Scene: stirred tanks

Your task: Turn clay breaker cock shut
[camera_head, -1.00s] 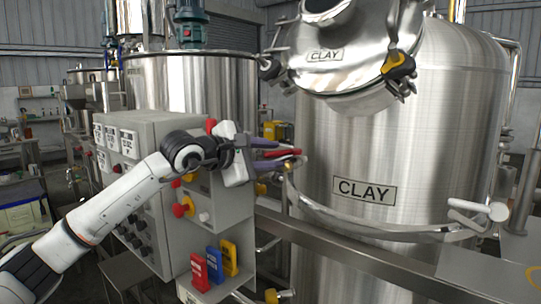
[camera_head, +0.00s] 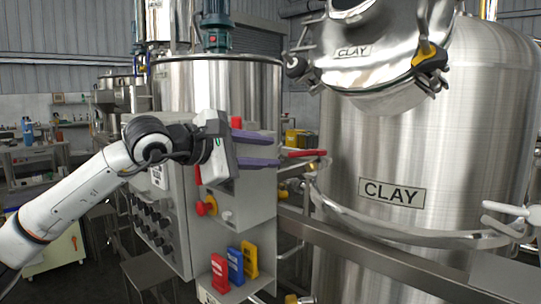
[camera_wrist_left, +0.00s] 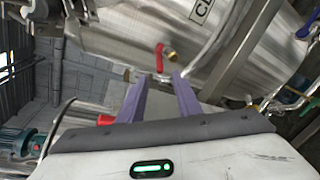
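The breaker cock has a red lever (camera_head: 308,153) and a brass body (camera_head: 311,167), beside the tank labelled CLAY (camera_head: 392,193). In the head view the lever lies nearly level. My left gripper (camera_head: 279,150) is open, its two purple fingers apart and empty, with the tips just left of the lever. In the left wrist view the red lever (camera_wrist_left: 159,56) and brass part (camera_wrist_left: 172,57) show beyond the gap between the fingertips (camera_wrist_left: 160,74). Nothing is between the fingers.
A grey control box (camera_head: 165,215) with knobs stands below and behind my left gripper. A steel rail (camera_head: 370,256) runs in front of the CLAY tank.

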